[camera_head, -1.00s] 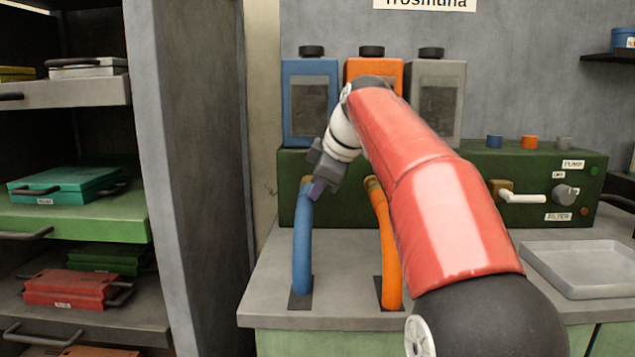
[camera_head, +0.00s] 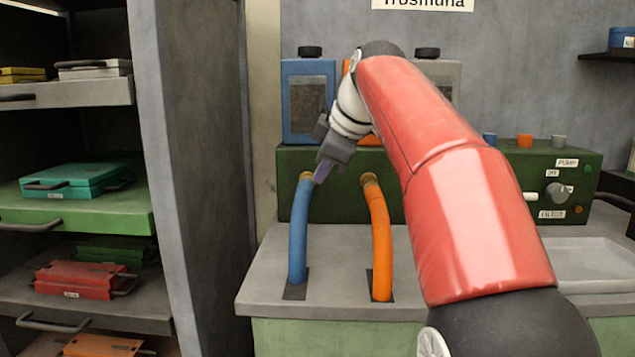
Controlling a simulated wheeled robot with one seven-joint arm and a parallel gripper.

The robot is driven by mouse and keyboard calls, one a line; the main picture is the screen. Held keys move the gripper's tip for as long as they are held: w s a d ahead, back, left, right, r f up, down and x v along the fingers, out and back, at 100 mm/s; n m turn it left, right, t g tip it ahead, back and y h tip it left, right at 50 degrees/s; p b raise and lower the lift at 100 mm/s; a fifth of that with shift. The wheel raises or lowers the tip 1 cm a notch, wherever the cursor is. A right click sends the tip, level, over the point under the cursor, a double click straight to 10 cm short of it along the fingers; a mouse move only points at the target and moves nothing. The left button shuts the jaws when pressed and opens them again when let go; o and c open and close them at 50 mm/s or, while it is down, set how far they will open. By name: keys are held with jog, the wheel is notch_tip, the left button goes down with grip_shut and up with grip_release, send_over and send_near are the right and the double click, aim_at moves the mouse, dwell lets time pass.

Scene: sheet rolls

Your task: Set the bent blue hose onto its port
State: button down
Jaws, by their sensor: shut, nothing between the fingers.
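The blue hose (camera_head: 299,235) rises from a dark plate on the grey counter and bends at its top toward the green unit (camera_head: 293,165). Its upper end meets a brass-coloured fitting (camera_head: 306,176) on the unit's front; I cannot tell how fully it is seated. My gripper (camera_head: 321,177) is shut and empty, with its fingertips just right of the hose's top end. I cannot tell whether they touch it.
An orange hose (camera_head: 381,245) stands to the right, its top at another brass fitting. Blue (camera_head: 308,102), orange and grey canisters stand behind. A grey tray (camera_head: 590,262) lies at the right. A shelf rack (camera_head: 75,222) with cases stands at the left.

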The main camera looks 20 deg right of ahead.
jog(key=v, duration=0.4)
jog(key=shift+r, duration=0.1)
jog(key=shift+s, duration=0.1)
